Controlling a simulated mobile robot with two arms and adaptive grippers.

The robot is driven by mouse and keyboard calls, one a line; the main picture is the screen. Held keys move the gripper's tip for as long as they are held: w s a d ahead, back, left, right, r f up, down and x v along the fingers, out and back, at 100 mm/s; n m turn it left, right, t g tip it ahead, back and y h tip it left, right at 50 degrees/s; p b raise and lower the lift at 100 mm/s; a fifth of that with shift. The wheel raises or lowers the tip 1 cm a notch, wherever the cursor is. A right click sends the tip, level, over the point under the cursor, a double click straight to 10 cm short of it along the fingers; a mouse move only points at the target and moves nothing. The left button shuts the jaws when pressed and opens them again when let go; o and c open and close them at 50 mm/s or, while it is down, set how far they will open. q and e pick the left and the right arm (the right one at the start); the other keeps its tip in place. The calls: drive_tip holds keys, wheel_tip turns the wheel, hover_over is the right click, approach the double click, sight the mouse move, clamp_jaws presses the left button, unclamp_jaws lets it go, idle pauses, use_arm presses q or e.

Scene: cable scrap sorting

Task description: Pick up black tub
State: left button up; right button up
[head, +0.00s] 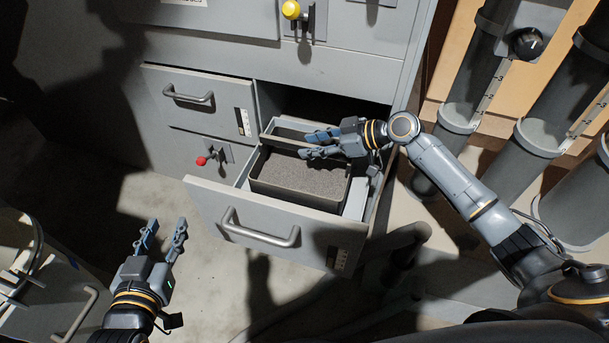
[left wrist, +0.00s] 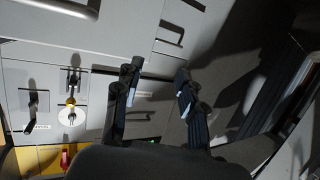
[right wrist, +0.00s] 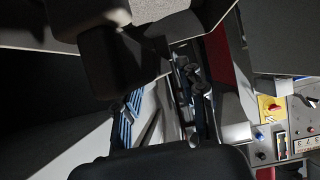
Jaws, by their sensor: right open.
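A black tub (head: 294,200) filled with grey granular material sits inside the pulled-out lower drawer in the head view. A smaller dark compartment or tub (head: 280,139) lies behind it in the same drawer. My right gripper (head: 312,144) is open over the far side of the drawer, its fingers near the tub's back rim. I cannot tell whether they touch the rim. In the right wrist view its spread fingers (right wrist: 160,105) have nothing clearly between them. My left gripper (head: 165,232) is open and empty, left of the drawer and apart from it.
The open drawer (head: 205,203) has a bar handle (head: 260,230). A closed drawer (head: 193,100) and a red knob (head: 202,161) are to its left. Large grey tubes (head: 568,92) stand at the right. A grey unit with a handle (head: 75,316) is at lower left. Floor between is clear.

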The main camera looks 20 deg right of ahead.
drive_tip(key=shift+x, duration=1.35)
use_arm(q)
drive_tip(key=shift+w+d+r+t+h, duration=0.2)
drive_tip(key=shift+r+t, duration=0.25)
drive_tip(key=shift+r, duration=0.15)
drive_tip(key=shift+w+d+r+t+h, duration=0.1)
drive_tip(key=shift+w+r+t, duration=0.1)
drive_tip(key=shift+r+t, duration=0.35)
use_arm(e)
drive_tip(key=shift+d, duration=0.1)
clamp_jaws()
drive_tip(key=shift+w+r, duration=0.1)
drive_tip(key=shift+r, duration=0.05)
